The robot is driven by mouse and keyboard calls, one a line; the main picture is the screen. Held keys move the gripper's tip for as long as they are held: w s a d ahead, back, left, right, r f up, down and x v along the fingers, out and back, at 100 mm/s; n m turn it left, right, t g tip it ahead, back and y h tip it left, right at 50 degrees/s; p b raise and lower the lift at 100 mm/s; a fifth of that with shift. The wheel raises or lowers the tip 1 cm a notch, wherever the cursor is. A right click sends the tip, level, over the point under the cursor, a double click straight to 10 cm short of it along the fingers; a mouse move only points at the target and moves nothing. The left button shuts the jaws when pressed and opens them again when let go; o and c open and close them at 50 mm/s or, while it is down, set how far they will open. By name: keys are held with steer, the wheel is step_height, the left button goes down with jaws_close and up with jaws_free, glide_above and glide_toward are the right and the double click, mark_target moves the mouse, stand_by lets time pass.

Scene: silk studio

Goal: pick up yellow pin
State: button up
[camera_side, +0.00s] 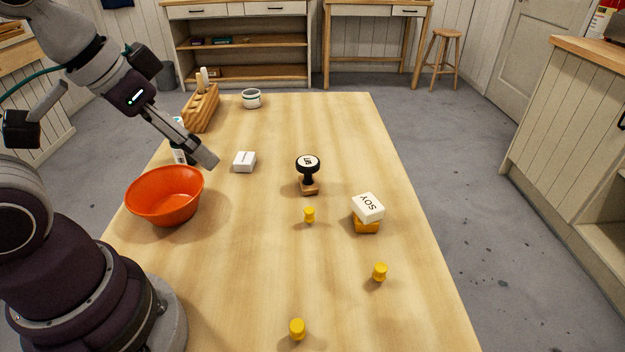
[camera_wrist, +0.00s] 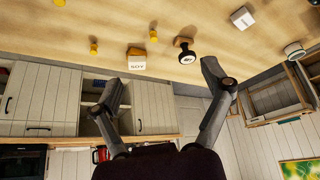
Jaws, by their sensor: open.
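Three yellow pins stand apart on the wooden table. One yellow pin (camera_side: 309,215) is near the middle, just in front of the black stamp. A second yellow pin (camera_side: 380,271) is to the right, and a third yellow pin (camera_side: 297,329) is near the front. The wrist view also shows yellow pins, one (camera_wrist: 153,35) near the stamp, one (camera_wrist: 94,48) to the left and one (camera_wrist: 60,3) at the top edge. My gripper (camera_side: 210,158) is open and empty, raised near the orange bowl at the left, well away from the pins. Its two fingers (camera_wrist: 163,80) are spread in the wrist view.
An orange bowl (camera_side: 165,197) stands at the left edge. A black stamp (camera_side: 308,170), a white box (camera_side: 245,161) and a SOY block (camera_side: 368,207) on a yellow base stand mid-table. A wooden rack (camera_side: 201,108) and white cup (camera_side: 251,98) are behind. The front is mostly clear.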

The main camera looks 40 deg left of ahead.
steer(key=c, duration=0.4)
steer(key=shift+c, duration=0.2)
steer(key=n+g, duration=0.6)
steer(key=n, duration=0.8)
glide_toward(298, 326)
steer(key=shift+s+a, duration=0.25)
steer(key=shift+a, duration=0.05)
steer(key=shift+n, duration=0.4)
steer(key=f, duration=1)
steer(key=shift+w+d+f, duration=0.1)
steer(key=shift+d+f, duration=0.15)
steer(key=shift+d, duration=0.1)
